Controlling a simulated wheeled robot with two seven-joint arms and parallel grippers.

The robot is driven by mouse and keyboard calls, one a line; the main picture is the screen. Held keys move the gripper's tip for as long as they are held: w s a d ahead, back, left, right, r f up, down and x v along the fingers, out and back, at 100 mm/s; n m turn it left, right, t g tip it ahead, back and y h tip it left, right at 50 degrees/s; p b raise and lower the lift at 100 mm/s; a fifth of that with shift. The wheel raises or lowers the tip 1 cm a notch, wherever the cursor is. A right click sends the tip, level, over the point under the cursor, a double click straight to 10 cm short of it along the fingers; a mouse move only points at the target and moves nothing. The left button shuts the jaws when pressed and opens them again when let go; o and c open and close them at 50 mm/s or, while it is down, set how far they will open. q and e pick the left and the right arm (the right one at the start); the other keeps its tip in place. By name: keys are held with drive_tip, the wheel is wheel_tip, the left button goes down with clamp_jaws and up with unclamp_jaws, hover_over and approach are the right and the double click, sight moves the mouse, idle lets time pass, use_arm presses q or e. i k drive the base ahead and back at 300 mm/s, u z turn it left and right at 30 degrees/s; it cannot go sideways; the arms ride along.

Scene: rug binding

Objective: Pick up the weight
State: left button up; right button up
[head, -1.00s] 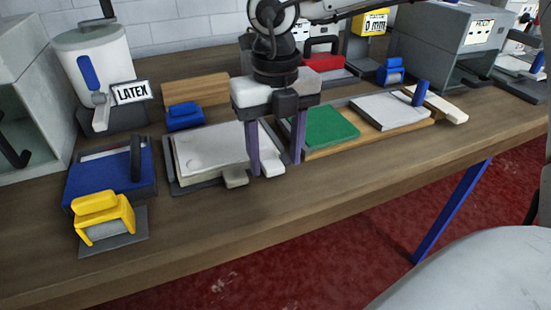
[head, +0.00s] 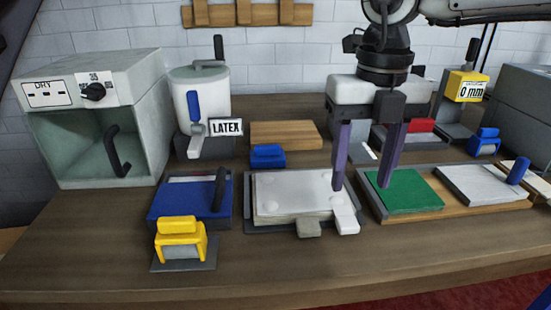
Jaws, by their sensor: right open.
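No object in view is labelled as a weight. A yellow piece with a top grip and a grey body (head: 180,240) stands on a dark plate at the front left; it may be the weight, but I cannot be sure. My right gripper (head: 360,187) is open, its two purple fingers pointing down with nothing seen between them. It is right of the yellow piece, between the tray with pale sheets (head: 293,195) and the green pad (head: 404,190). I cannot tell its exact height. My left gripper is not in view.
A blue box (head: 185,203) stands behind the yellow piece. A blue-handled block (head: 267,156), a wooden block (head: 286,134) and the LATEX dispenser (head: 200,105) are further back. A DRY cabinet (head: 95,115) stands at the left. The table's front strip (head: 330,265) is clear.

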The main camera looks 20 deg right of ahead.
sight(263, 157)
drive_tip(key=k, duration=1)
